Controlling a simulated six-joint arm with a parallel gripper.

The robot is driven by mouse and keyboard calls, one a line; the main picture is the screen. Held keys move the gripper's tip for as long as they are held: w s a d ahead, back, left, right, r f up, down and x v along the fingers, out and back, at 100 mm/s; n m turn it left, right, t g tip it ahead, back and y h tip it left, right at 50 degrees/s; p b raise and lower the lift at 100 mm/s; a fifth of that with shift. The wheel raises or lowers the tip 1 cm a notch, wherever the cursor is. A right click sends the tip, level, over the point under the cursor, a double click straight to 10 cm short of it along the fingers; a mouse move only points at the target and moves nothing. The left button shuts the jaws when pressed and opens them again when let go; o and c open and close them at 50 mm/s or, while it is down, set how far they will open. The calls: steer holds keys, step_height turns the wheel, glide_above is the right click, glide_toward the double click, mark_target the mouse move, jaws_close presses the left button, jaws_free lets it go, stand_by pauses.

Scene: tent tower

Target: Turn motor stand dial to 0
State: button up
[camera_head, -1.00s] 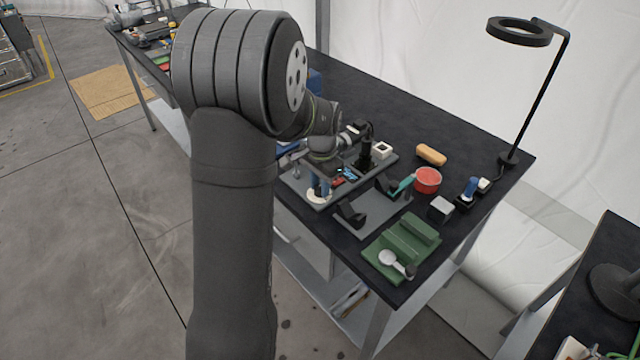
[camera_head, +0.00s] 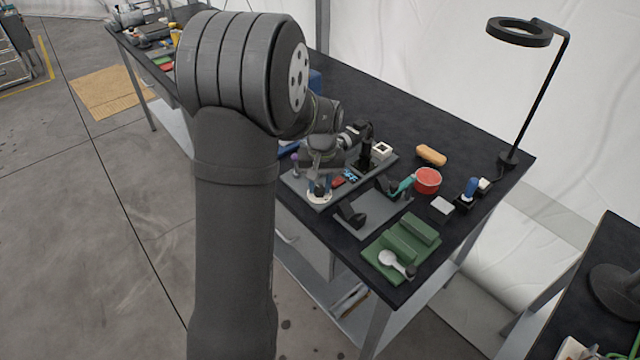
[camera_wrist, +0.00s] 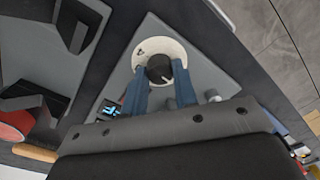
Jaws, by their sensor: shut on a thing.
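The motor stand dial is a round white disc (camera_wrist: 146,50) with a black knob (camera_wrist: 158,68) in its middle. A thin light line shows on the knob, pointing to the lower right in the wrist view. A small dark mark sits on the disc's upper left. The white disc also shows in the head view (camera_head: 319,198), on the front corner of a grey base plate (camera_head: 297,184). My gripper (camera_wrist: 160,80) has blue fingers, one on each side of the knob, and is shut on it. In the head view my gripper (camera_head: 319,187) is directly above the disc.
A blue display (camera_head: 350,175) and a red part (camera_head: 338,182) sit on the plate close to my gripper. A grey holder with black supports (camera_head: 350,215), a green block (camera_head: 402,240), a red tub (camera_head: 427,180) and a ring lamp (camera_head: 520,32) stand to the right.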

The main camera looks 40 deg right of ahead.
mark_target(322, 187)
steer(key=shift+n, duration=0.6)
steer(key=o, duration=1)
steer(key=r, duration=1.7)
steer(key=shift+s+d+r, duration=0.15)
steer(key=shift+d+r, duration=0.1)
steer(key=shift+d, duration=0.05)
steer(key=f, duration=1.7)
steer(key=shift+w+a+f, duration=0.2)
steer(key=shift+a+f, duration=0.05)
steer(key=shift+a, duration=0.05)
steer(key=shift+r, duration=0.1)
